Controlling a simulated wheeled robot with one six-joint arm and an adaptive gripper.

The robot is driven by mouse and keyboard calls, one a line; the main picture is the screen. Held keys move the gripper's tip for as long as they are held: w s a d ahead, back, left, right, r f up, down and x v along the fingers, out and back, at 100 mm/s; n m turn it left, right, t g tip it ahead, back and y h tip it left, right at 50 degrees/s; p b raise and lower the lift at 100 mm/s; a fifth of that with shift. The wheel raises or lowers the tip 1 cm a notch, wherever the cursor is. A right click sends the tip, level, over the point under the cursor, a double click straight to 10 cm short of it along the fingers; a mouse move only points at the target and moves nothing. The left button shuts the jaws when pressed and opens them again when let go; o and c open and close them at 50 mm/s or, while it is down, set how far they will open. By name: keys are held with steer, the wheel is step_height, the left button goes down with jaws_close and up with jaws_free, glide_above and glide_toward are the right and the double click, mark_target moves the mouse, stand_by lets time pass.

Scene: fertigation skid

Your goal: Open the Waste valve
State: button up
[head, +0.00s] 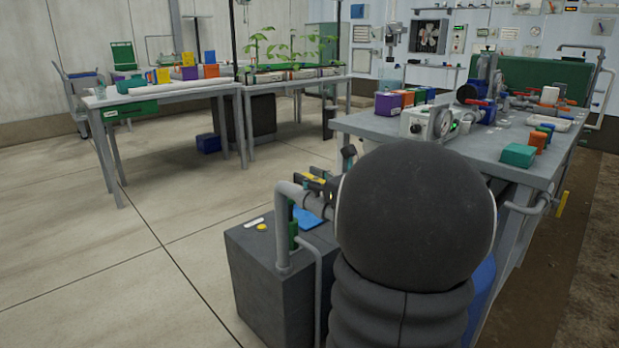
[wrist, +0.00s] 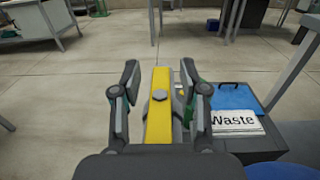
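A long yellow valve lever (wrist: 158,112) with a grey round bolt on it lies between the fingers of my gripper (wrist: 161,76) in the wrist view. My gripper is open, with a finger on each side of the lever and a visible gap to each. A white sign reading "Waste" (wrist: 233,121) is to the right of the lever. In the head view, part of a yellow lever (head: 318,179) shows by the grey pipe (head: 293,195) on a dark grey box (head: 262,285). My own arm hides most of the valve and gripper there.
A blue sheet (wrist: 231,96) lies behind the sign. A yellow button (head: 261,227) is on the box top. A grey workbench (head: 380,130) with boxes and a gauge stands behind my arm at the right. Open floor (head: 150,270) lies to the left.

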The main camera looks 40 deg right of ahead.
steer(key=shift+s, duration=0.1)
steer(key=s, duration=0.3)
steer(key=s+d, duration=0.1)
steer(key=s, duration=0.6)
steer(key=shift+s+d, duration=0.15)
steer(key=shift+s, duration=0.75)
